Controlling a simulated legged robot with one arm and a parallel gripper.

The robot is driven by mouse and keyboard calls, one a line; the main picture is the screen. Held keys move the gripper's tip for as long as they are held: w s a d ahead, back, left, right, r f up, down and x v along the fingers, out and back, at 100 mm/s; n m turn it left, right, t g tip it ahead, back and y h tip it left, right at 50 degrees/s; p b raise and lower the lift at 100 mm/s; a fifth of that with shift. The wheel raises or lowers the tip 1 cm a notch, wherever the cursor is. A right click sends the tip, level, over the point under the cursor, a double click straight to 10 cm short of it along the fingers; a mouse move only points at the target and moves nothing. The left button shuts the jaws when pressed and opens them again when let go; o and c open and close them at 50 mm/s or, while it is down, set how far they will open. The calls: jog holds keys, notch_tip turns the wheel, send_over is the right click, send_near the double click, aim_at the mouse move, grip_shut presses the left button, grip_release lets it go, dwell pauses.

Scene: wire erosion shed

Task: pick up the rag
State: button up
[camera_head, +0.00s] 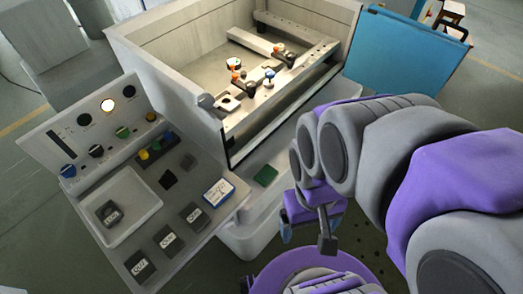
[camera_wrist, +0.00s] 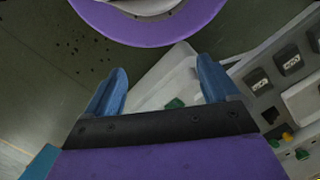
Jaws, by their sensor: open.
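A small dark green folded piece, which looks like the rag (camera_head: 265,175), lies on the pale ledge in front of the machine tank, right of the control panel. In the wrist view the green rag (camera_wrist: 175,103) shows just beyond the gripper's dark palm edge, between the finger bases in the picture, and its lower part may be hidden. My gripper (camera_wrist: 162,68) is open, its two blue fingers spread with nothing between them. In the head view my purple wrist hangs right of and nearer than the rag, apart from it; the fingers are mostly hidden there.
The control panel (camera_head: 95,130) with knobs stands at left. Its shelf holds a white tray (camera_head: 148,208), several dark labelled blocks and a blue-and-white box (camera_head: 219,192). The open tank (camera_head: 190,70) rises behind the ledge. A blue panel (camera_head: 405,50) stands at right.

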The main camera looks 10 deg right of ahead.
jog(key=shift+o, duration=0.5)
jog(key=m+t+p, duration=0.2)
jog(key=m+p, duration=0.4)
jog(key=m, duration=0.5)
send_over(262, 177)
notch_tip(262, 177, down, 19)
jog(key=f, duration=0.3)
jog(key=f+b, duration=0.1)
jog(key=f, duration=0.7)
jog(key=shift+w+d+f+b, duration=0.2)
jog(key=shift+d+f+b, duration=0.05)
jog(key=shift+d+b, duration=0.15)
jog(key=shift+s+a+f+b, duration=0.15)
jog(key=shift+f+b, duration=0.2)
jog(key=shift+f, duration=1.15)
jog(key=shift+s+a+f+b, duration=0.15)
jog(key=shift+f+b, duration=0.15)
jog(key=shift+f, duration=1.15)
jog(key=shift+w, duration=0.1)
jog(key=shift+c, duration=0.3)
